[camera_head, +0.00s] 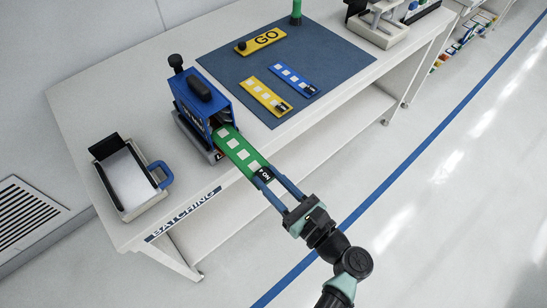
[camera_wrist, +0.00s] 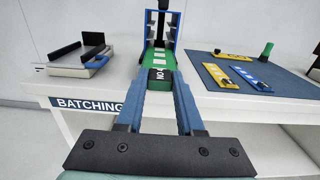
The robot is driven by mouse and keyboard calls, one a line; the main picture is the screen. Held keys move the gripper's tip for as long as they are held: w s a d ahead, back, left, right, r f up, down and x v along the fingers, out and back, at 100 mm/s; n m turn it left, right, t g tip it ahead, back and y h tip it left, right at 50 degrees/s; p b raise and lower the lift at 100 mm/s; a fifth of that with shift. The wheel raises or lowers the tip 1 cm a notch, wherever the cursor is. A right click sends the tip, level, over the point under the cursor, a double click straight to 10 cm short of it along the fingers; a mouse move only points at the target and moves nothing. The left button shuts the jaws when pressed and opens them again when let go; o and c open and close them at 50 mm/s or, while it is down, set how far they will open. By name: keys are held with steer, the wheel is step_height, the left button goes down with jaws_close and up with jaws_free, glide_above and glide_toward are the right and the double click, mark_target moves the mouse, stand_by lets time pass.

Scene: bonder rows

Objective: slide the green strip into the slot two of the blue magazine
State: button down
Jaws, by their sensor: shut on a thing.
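The green strip (camera_head: 238,149) has a row of white squares and a black end tab. My gripper (camera_head: 265,176) is shut on the tab end of the strip, in front of the table edge. The strip's far end is at the open front of the blue magazine (camera_head: 199,99) and seems to be partly inside it. In the wrist view the strip (camera_wrist: 161,58) runs straight from my fingers (camera_wrist: 158,82) into the magazine (camera_wrist: 178,28), between its side walls. Which slot it is in cannot be told.
The floor in front is clear.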

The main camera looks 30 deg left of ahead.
mark_target(244, 154)
steer(key=shift+x, duration=3.7)
steer(key=shift+b, duration=0.3)
steer(key=shift+x, duration=1.15)
steer(key=shift+c, duration=2.3)
jaws_free()
steer(key=shift+d+f, duration=0.1)
steer(key=b+v, duration=0.1)
steer(key=v, duration=1.1)
steer(key=shift+s+d, duration=0.2)
steer(key=shift+d, duration=0.15)
